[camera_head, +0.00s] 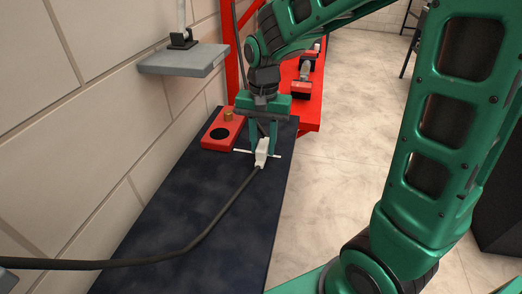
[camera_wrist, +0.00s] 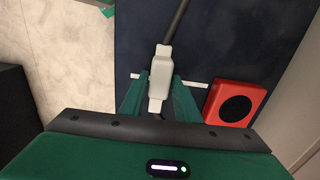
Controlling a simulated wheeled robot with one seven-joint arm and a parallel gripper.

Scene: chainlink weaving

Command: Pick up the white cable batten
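The white cable batten (camera_head: 262,153) is at the end of a dark cable, over the far part of the dark table (camera_head: 190,200). A thin white crosspiece sticks out to both sides of it. In the wrist view the batten (camera_wrist: 160,72) stands between the two green fingertips of my gripper (camera_wrist: 161,82). My gripper (camera_head: 263,138) points down, with one finger on each side of the batten. The fingers are very close to its sides; I cannot tell whether they press on it. I cannot tell whether the batten touches the table.
A red block (camera_head: 222,130) with a dark round recess and a brass-coloured knob sits just left of my gripper; it also shows in the wrist view (camera_wrist: 234,102). The cable (camera_head: 210,228) runs across the table to the left. A grey wall shelf (camera_head: 184,59) and a red bench (camera_head: 305,105) are beyond.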

